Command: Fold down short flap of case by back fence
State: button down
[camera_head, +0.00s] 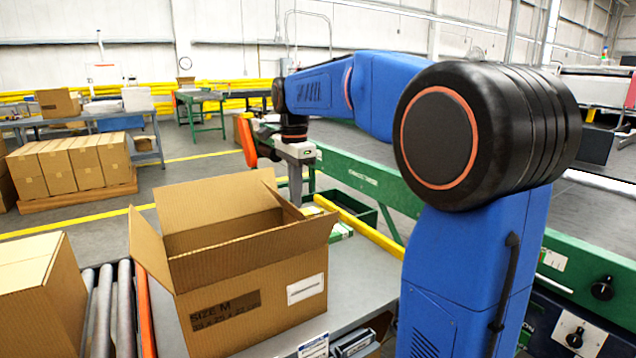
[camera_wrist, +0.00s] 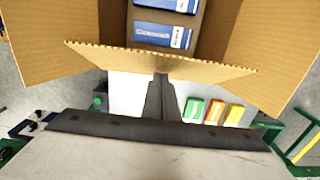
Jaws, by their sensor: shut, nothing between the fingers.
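The open cardboard case (camera_head: 245,295) stands on a grey work surface, its flaps raised or splayed outward. Its far long flap (camera_head: 215,200) stands up and its left short flap (camera_head: 150,248) leans outward. The right short flap is mostly hidden in the head view; in the wrist view a short flap (camera_wrist: 160,60) crosses just ahead of the fingers. My gripper (camera_head: 296,196) is shut and empty, pointing down just outside the case's right end. In the wrist view its fingertips (camera_wrist: 161,77) meet the flap's edge; I cannot tell whether they touch. Blue-labelled packs (camera_wrist: 165,35) lie inside the case.
A yellow rail (camera_head: 360,225) runs behind and right of the case. Another carton (camera_head: 38,300) is at left by grey rollers (camera_head: 103,310). Green, orange and yellow small items (camera_wrist: 213,112) lie beyond the case's end. A green machine beam (camera_head: 375,185) runs behind my arm.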

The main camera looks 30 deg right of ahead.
jog(key=shift+a, duration=0.15)
jog(key=shift+a+f, duration=0.25)
jog(key=shift+a, duration=0.4)
jog(key=shift+a+f, duration=0.25)
jog(key=shift+a, duration=0.35)
jog(key=shift+s+a+f, duration=0.1)
jog(key=shift+a+f, duration=0.75)
jog(key=shift+a, duration=0.15)
jog(key=shift+a+f, duration=0.65)
jog(key=shift+f, duration=0.25)
